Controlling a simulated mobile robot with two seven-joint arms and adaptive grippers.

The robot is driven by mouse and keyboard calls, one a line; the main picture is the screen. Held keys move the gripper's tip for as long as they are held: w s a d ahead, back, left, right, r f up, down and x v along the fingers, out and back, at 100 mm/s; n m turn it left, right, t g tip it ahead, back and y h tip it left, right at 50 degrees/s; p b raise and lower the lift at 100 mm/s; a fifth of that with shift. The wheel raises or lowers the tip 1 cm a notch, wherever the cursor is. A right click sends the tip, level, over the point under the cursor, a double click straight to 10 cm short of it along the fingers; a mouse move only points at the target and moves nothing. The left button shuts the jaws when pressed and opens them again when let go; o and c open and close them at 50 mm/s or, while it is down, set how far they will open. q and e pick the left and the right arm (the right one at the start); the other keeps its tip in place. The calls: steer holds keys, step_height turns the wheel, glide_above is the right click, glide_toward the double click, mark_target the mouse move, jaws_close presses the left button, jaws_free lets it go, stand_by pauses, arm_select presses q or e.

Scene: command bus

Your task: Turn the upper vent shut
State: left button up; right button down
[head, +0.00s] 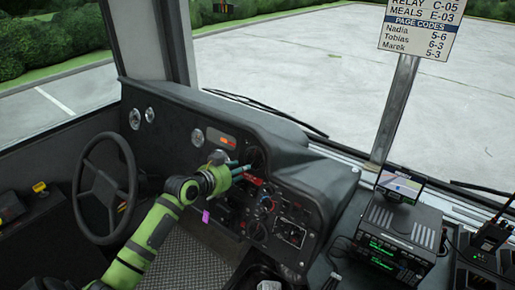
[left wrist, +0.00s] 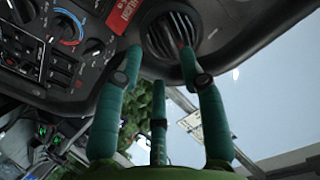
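The upper vent (head: 257,158) is a round dark outlet at the top of the dashboard's centre panel, partly hidden by my left gripper (head: 241,171) in the head view. In the left wrist view the vent (left wrist: 171,32) shows several slats with dark gaps between them. My left gripper (left wrist: 161,52) has its teal fingers spread apart, with two fingertips at either side of the vent's near rim and a third finger farther back between them. Nothing is held between them. I cannot tell whether the fingertips touch the vent. My right gripper is not in view.
A lower round vent (head: 257,230) and control dials (head: 267,204) sit below on the same panel. A red label (left wrist: 122,14) is beside the upper vent. The steering wheel (head: 105,187) stands left of my arm. A radio with a screen (head: 399,186) stands at right.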

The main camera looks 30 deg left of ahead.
mark_target(254, 159)
arm_select(q)
steer(key=shift+w+d+f+p, duration=0.15)
steer(key=shift+w+p, duration=0.15)
steer(key=shift+w, duration=1.4)
steer(key=shift+w+d+f+p, duration=0.15)
steer(key=shift+w+p, duration=0.1)
steer(key=shift+w, duration=1.45)
jaws_close()
